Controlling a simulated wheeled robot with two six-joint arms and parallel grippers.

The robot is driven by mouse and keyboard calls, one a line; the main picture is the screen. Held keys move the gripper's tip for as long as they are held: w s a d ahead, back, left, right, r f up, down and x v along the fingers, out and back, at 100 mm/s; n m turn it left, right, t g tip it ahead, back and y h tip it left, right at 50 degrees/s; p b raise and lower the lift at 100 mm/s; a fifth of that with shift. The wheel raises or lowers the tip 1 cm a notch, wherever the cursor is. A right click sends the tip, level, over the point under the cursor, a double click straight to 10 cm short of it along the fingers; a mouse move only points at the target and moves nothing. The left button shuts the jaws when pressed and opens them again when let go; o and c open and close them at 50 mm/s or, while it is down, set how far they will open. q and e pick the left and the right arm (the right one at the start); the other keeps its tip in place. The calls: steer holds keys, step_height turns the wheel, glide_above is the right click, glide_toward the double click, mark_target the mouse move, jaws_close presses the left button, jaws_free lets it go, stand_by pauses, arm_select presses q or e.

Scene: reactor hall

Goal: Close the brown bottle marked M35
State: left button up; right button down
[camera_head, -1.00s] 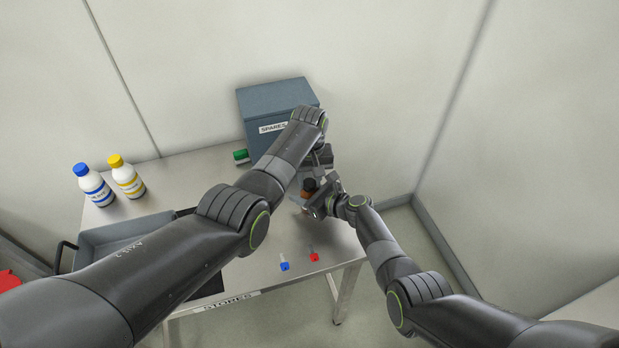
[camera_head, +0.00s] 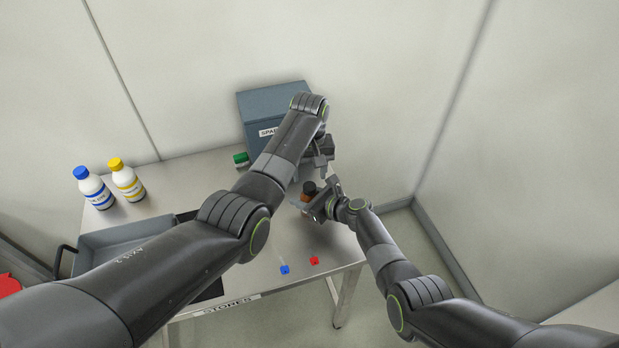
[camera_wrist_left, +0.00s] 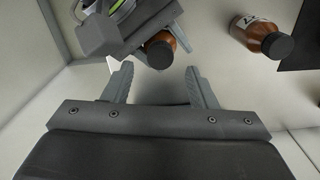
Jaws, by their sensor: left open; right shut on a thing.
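A brown bottle (camera_head: 306,196) with a dark cap (camera_head: 309,186) stands near the table's right side. My right gripper (camera_head: 323,205) is shut on this bottle. In the left wrist view the same bottle (camera_wrist_left: 178,30) shows with its black cap (camera_wrist_left: 160,50) on the neck; how tight it is, I cannot tell. My left gripper (camera_wrist_left: 160,85) is open and empty, apart from the cap; in the head view it (camera_head: 322,168) is just above the bottle. A second brown bottle (camera_wrist_left: 248,30) with a black cap shows in the wrist view. I cannot read M35 on either.
A grey SPARES box (camera_head: 270,100) stands at the back. A green-capped item (camera_head: 241,158) is beside it. Blue-capped (camera_head: 94,188) and yellow-capped (camera_head: 127,180) bottles stand at left, near a grey tray (camera_head: 130,234). Small blue (camera_head: 285,270) and red (camera_head: 314,261) pieces lie near the front edge.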

arm_select(q)
steer(key=shift+r, duration=0.2)
steer(key=o, duration=0.6)
step_height(320, 180, up, 12)
steer(key=shift+f, duration=0.1)
stand_by(0.3)
arm_select(e)
steer(key=c, duration=0.6)
jaws_free()
steer(key=shift+c, duration=0.2)
